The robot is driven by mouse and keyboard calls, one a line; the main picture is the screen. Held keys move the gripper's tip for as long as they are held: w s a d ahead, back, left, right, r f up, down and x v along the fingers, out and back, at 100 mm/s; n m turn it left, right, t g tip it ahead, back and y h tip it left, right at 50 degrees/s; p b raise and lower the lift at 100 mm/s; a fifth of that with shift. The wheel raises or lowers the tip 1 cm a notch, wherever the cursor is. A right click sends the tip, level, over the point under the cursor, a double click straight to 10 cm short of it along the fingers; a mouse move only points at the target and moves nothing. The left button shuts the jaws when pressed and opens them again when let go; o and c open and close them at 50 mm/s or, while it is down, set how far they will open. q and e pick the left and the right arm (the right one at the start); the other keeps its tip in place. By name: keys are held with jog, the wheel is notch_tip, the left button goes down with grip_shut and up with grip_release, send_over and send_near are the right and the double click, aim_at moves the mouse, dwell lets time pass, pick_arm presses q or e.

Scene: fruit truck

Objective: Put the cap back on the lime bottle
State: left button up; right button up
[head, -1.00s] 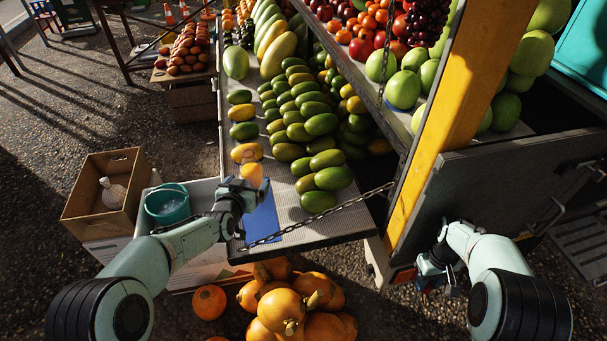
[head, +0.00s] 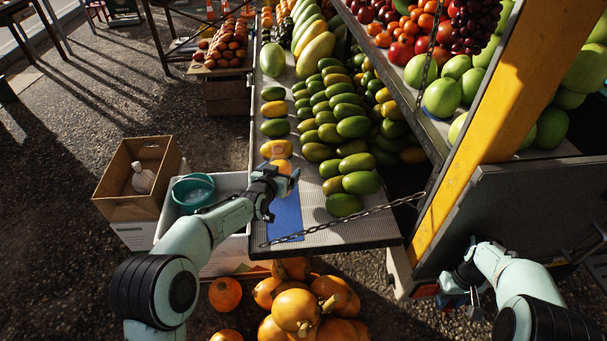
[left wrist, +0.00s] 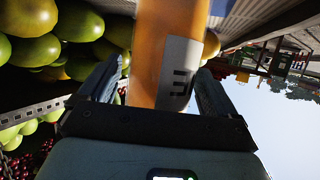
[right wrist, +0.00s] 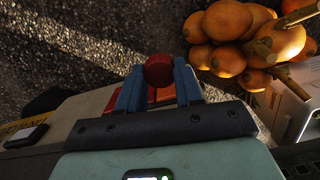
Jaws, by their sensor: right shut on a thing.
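An orange bottle (left wrist: 160,50) with a white label stands between the fingers of my left gripper (left wrist: 155,92) in the left wrist view. The fingers are spread, with a gap on the left side. In the head view my left gripper (head: 284,184) is at the stall table (head: 330,236), close to the orange bottle (head: 283,167). The bottle's top cannot be made out. My right gripper (right wrist: 158,88) is shut on a round red cap (right wrist: 158,69). In the head view my right gripper (head: 462,292) is low beside the truck, away from the table.
A blue sheet (head: 286,217) lies on the table by my left gripper. Several green mangoes (head: 345,205) are piled behind. A chain (head: 345,222) crosses the table's front corner. A teal bucket (head: 194,190) and cardboard box (head: 120,180) stand left.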

aim_at(279, 162)
pick_arm(q)
jog(key=shift+r, duration=0.1)
jog(key=c, duration=1.1)
jog(key=shift+r, duration=0.2)
